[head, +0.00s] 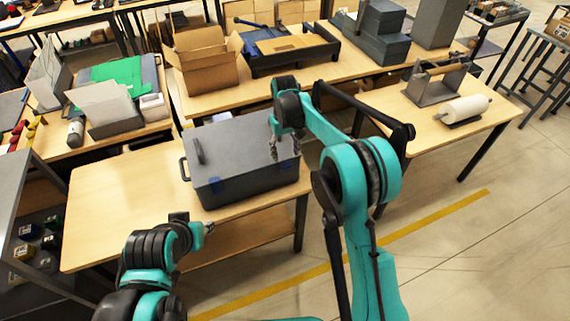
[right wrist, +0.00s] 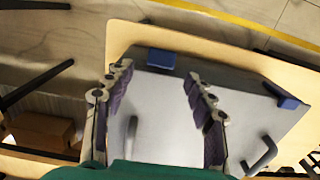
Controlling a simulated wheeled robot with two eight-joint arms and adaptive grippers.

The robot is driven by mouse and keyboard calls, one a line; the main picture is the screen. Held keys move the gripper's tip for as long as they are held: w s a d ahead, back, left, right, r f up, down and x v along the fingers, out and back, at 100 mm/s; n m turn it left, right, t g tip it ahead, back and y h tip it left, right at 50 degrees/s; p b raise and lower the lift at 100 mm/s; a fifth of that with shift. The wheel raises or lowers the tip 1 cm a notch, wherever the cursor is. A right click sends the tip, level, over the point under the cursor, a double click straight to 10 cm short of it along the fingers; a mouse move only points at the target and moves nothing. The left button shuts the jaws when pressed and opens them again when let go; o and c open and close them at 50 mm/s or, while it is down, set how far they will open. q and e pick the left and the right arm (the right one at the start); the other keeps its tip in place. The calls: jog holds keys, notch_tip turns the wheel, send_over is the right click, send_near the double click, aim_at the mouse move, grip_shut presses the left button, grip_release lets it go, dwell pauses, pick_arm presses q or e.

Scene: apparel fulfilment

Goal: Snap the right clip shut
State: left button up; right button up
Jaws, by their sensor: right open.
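A dark grey box (head: 250,184) with a flat grey lid (head: 238,143) stands on the wooden table. The right clip is the blue piece (right wrist: 160,60) at the lid's front edge in the right wrist view. The left clip (right wrist: 285,97) is a second blue piece, also seen in the head view (head: 215,186). My right gripper (head: 274,152) is open and points down over the right part of the lid. In the right wrist view its fingertips (right wrist: 158,73) are on either side of the right clip, apart from it. My left gripper (head: 205,227) is at the table's front edge, its jaws unclear.
The box has handles, one at its left end (head: 184,168). An open cardboard box (head: 204,66) stands on the table behind. A white roll (head: 464,108) lies on the right-hand table. The table left of the box (head: 110,205) is clear.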

aim_at(287, 164)
jog(key=shift+s+d+f, duration=0.1)
jog(key=shift+s+f, duration=0.3)
jog(key=shift+s, duration=0.15)
jog(key=shift+s+f, duration=0.1)
jog(key=shift+f, duration=0.25)
notch_tip(287, 164, down, 7)
jog(key=shift+f+b, duration=0.1)
jog(key=shift+b, duration=1.15)
jog(key=c, duration=1.2)
